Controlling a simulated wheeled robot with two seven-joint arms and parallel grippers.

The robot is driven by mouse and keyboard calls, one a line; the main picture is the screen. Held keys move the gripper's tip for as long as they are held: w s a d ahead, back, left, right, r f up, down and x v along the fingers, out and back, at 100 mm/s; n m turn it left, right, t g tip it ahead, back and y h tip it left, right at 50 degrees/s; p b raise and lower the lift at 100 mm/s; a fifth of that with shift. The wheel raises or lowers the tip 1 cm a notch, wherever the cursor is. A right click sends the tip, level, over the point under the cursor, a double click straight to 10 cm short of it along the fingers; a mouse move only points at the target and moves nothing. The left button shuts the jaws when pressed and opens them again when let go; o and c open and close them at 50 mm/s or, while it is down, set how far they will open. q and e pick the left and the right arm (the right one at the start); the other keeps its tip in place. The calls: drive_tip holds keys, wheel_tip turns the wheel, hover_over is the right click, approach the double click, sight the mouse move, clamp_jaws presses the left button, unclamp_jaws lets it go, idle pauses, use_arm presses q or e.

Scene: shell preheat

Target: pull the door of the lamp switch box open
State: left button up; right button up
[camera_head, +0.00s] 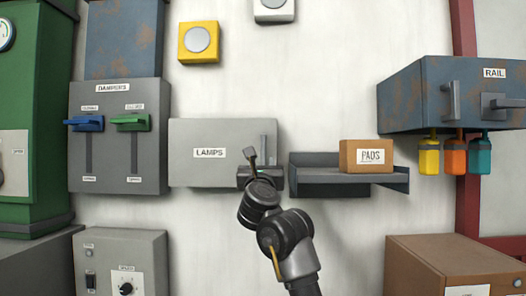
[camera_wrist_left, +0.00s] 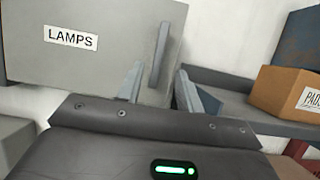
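The lamp switch box is a grey box labelled LAMPS (camera_head: 209,168) on the wall, left of centre in the head view. Its door (camera_wrist_left: 75,70) looks shut. An upright bar handle (camera_head: 265,136) is near the door's right edge; the handle (camera_wrist_left: 160,55) also shows in the left wrist view. My left gripper (camera_head: 262,160) is in front of the box's lower right. In the left wrist view my left gripper (camera_wrist_left: 160,88) is open, its fingers apart on either side of the handle's lower end. I cannot tell whether they reach around it. My right gripper is out of view.
A grey shelf (camera_head: 318,180) with a PADS box (camera_head: 366,157) is just right of the lamp box. The DAMPERS panel (camera_head: 118,160) is close on its left. A blue RAIL cabinet (camera_head: 415,95) juts out at the right.

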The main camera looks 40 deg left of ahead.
sight(263, 150)
use_arm(q)
drive_tip(key=p+x, duration=0.5)
drive_tip(key=x, duration=0.4)
drive_tip(key=shift+w+a+r+p, duration=0.15)
drive_tip(key=shift+w+a+p, duration=0.05)
drive_tip(key=shift+p, duration=0.1)
drive_tip(key=shift+w+a+r+p, duration=0.1)
drive_tip(key=shift+w+a+p, duration=0.2)
drive_tip(key=shift+w, duration=0.2)
drive_tip(key=shift+c, duration=0.3)
clamp_jaws()
